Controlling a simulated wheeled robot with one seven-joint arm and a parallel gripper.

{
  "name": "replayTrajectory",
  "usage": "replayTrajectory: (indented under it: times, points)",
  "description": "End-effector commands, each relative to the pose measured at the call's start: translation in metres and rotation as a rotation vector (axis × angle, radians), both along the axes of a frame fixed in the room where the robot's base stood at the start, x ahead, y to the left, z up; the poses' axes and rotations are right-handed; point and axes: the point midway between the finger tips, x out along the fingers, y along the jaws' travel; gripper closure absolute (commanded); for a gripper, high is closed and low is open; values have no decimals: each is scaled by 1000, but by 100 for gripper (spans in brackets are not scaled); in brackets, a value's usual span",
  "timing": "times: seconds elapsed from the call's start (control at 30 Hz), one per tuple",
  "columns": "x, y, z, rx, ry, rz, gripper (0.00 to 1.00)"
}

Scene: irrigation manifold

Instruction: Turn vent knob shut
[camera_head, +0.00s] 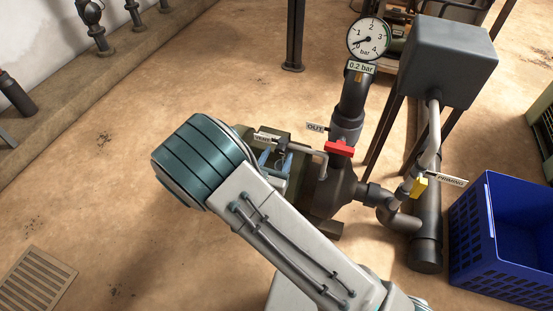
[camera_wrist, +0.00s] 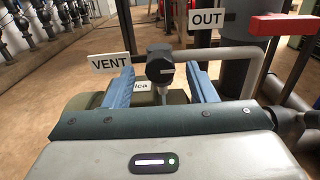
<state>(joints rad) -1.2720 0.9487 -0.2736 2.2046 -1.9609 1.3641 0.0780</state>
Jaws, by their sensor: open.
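The vent knob (camera_wrist: 160,64) is a small black knob with a pale mark on its front, on a thin stem beside the white VENT sign (camera_wrist: 110,62) in the wrist view. My gripper (camera_wrist: 162,78) is open, with one blue finger on each side of the knob. Gaps show between fingers and knob, and I see no contact. In the head view my gripper (camera_head: 274,163) is by the VENT sign (camera_head: 266,136), partly hidden by my arm; the knob is hard to make out there.
A red handle (camera_head: 339,148) by the OUT sign (camera_head: 316,127) is close on the right. A gauge (camera_head: 368,39) labelled 0.2 bar stands above. A yellow handle (camera_head: 420,185) sits by the PRIMING sign (camera_head: 450,179). A blue crate (camera_head: 480,250) is at right.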

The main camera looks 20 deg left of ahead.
Motion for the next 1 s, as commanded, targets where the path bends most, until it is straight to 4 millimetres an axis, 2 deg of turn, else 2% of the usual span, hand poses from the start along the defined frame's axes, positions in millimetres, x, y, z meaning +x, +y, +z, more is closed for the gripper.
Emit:
replayTrajectory:
  times: [0.27,0.3,0.43,0.47,0.77,1.0]
  points:
    - [2,0,0,0,0,0,49]
    - [2,0,0,0,1,0,54]
    - [2,0,0,0,1,0,90]
    - [2,0,0,0,1,0,94]
    - [1,0,2,-24,3,0,93]
    - [1,0,4,-141,13,1,93]
